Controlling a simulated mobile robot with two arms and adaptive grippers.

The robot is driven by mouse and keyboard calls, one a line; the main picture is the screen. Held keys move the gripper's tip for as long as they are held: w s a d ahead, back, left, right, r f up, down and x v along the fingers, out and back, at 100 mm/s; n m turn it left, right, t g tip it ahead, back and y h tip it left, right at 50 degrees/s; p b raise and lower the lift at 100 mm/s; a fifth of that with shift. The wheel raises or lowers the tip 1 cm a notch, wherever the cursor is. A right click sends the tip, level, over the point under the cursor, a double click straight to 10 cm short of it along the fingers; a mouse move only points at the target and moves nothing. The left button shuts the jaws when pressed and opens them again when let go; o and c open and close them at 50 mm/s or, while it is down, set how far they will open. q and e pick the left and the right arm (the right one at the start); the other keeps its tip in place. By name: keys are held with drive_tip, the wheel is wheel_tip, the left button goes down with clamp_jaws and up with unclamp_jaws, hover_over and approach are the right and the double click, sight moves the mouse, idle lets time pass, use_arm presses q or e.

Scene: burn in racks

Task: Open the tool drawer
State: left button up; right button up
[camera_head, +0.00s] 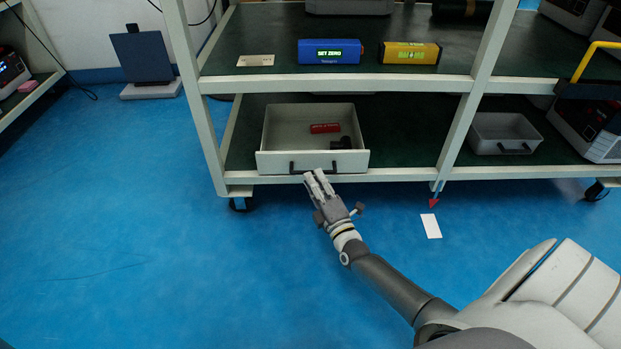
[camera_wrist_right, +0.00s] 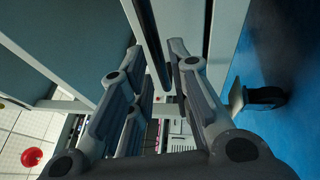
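The tool drawer (camera_head: 313,162) is a light grey open-topped box on the rack's lower shelf, its front slightly over the shelf edge. Its inside shows a red cylinder (camera_head: 325,128) and a small dark item (camera_head: 341,143). A black handle (camera_head: 334,166) is on its front. My right gripper (camera_head: 314,173) is at the handle, just below the front; contact cannot be told. In the right wrist view the right gripper (camera_wrist_right: 157,62) has a gap between its fingertips, with a pale panel and dark strip beyond or between them. My left gripper is out of view.
A blue device (camera_head: 330,52) and a yellow one (camera_head: 410,53) stand on the upper shelf (camera_head: 270,40). Another grey drawer (camera_head: 505,133) is on the lower right shelf. A white card (camera_head: 431,226) lies on the open blue floor. Rack posts and casters stand nearby.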

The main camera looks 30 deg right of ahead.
drive_tip(key=shift+b+x, duration=0.75)
drive_tip(key=shift+x, duration=1.05)
clamp_jaws()
